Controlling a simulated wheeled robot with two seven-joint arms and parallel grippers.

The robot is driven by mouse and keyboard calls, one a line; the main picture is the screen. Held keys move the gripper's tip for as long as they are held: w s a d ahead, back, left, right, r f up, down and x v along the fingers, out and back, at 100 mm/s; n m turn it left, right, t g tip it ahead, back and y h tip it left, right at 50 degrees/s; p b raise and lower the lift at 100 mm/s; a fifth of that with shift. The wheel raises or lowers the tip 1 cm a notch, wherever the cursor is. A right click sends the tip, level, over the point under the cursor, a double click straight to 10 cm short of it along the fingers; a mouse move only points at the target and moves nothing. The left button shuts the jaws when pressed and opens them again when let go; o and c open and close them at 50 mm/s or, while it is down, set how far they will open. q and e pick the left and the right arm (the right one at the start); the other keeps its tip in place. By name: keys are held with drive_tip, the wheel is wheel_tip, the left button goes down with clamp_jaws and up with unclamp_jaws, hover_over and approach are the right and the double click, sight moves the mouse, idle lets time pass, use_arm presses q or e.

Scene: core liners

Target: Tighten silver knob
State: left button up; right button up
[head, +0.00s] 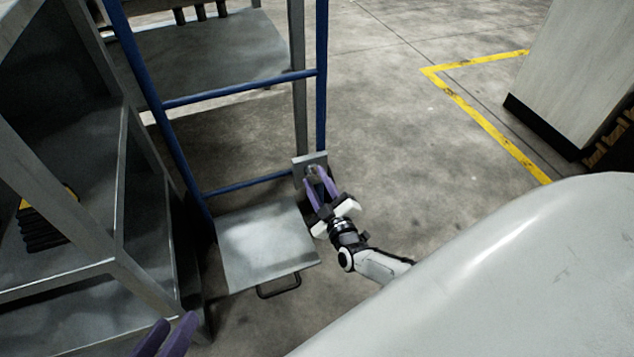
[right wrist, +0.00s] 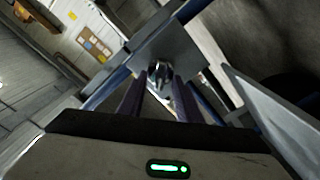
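The silver knob (right wrist: 159,76) sits on a small grey metal plate (right wrist: 174,42) in the right wrist view. In the head view the plate (head: 309,160) is fixed at the blue frame's right post, and the knob (head: 311,171) is small and partly covered by my fingers. My right gripper (head: 316,174) has its purple fingers apart, with the tips at the knob, one to each side. I cannot tell whether they press on it. My left gripper (head: 172,335) is at the bottom left edge, its purple fingers apart and empty, far from the knob.
A blue ladder-like frame (head: 240,88) rises behind a grey metal platform (head: 262,245) with a dark handle (head: 279,286). Metal shelving (head: 62,256) stands close on the left. A large pale surface (head: 510,285) fills the lower right. Floor behind the right arm is clear.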

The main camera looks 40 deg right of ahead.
clamp_jaws()
drive_tip(key=shift+m, duration=0.4)
drive_tip(key=m, duration=0.5)
drive_tip(key=shift+s+d+m, duration=0.1)
drive_tip(key=shift+m, duration=0.3)
drive_tip(key=m, duration=0.6)
drive_tip(key=shift+d, duration=0.15)
drive_tip(key=m, duration=0.6)
drive_tip(key=shift+d+f+m, duration=0.1)
drive_tip(key=shift+d+m, duration=0.05)
drive_tip(key=shift+m, duration=0.15)
drive_tip(key=m, duration=0.6)
drive_tip(key=shift+s+f+m, duration=0.1)
drive_tip(key=shift+f+m, duration=0.05)
drive_tip(key=shift+m, duration=0.45)
unclamp_jaws()
